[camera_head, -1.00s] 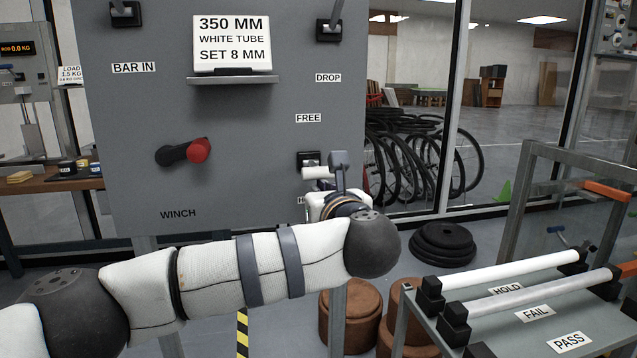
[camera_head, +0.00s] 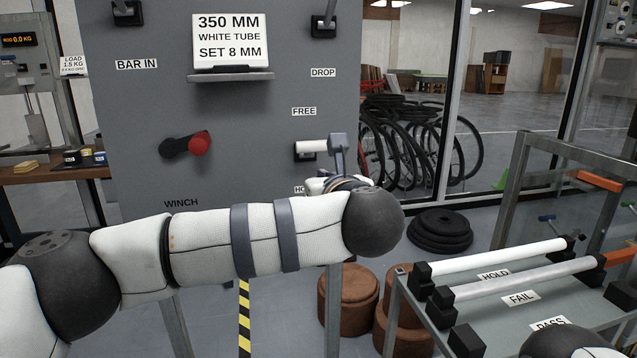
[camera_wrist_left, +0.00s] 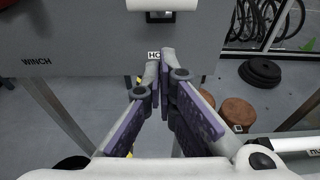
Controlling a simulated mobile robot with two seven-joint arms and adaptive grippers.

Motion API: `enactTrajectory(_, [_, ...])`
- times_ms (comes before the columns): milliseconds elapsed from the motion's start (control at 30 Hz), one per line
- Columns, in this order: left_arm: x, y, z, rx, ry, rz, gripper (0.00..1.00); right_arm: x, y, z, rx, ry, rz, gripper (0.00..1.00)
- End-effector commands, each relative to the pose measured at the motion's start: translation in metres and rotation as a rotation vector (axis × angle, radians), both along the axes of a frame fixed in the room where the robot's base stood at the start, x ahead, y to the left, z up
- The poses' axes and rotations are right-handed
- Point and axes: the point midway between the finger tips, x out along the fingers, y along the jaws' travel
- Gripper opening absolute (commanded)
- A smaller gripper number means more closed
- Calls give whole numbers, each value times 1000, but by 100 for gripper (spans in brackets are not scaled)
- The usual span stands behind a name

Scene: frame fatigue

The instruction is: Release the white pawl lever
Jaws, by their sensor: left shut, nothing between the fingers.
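The white pawl lever (camera_head: 312,146) sticks out from a dark mount on the grey panel (camera_head: 240,115), between the FREE label (camera_head: 304,111) and a mostly hidden label starting "HO". It sits just below FREE. In the left wrist view the lever (camera_wrist_left: 162,5) is at the top edge, beyond my fingertips. My left gripper (camera_wrist_left: 160,58) is shut and empty, with a strip of panel showing between its tips and the lever. In the head view my left gripper (camera_head: 338,142) stands at the lever's right end; contact cannot be told. My right gripper is out of view.
A red-knobbed winch crank (camera_head: 198,144) is on the panel's left. A shelf (camera_head: 232,75) carries a sign card. At right, a rack (camera_head: 500,315) holds white and silver tubes. Brown stools (camera_head: 348,295) and stacked black discs (camera_head: 440,232) stand on the floor.

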Motion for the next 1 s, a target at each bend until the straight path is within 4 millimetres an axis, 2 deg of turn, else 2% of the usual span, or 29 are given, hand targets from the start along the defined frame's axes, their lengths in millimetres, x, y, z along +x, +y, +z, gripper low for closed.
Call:
enactTrajectory(100, [-21, -5, 14, 1, -2, -2, 0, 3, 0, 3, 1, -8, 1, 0])
enactTrajectory(300, [-42, -10, 24, 0, 0, 0, 0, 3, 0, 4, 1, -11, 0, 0])
enactTrajectory(667, [-45, -11, 25, 5, 2, -2, 0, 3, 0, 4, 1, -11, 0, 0])
enactTrajectory(733, [-48, -20, 16, 73, 4, -53, 0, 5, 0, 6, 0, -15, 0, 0])
enactTrajectory(767, [-52, -28, 7, 138, 7, -98, 0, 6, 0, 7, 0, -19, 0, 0])
enactTrajectory(867, [-79, -66, -51, 492, 31, -356, 0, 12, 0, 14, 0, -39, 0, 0])
enactTrajectory(933, [-112, -85, -110, 776, 59, -579, 0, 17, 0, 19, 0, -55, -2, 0])
enactTrajectory(967, [-127, -88, -135, 887, 71, -671, 0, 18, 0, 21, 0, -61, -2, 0])
enactTrajectory(1000, [-150, -89, -168, 1026, 90, -793, 0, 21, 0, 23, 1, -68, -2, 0])
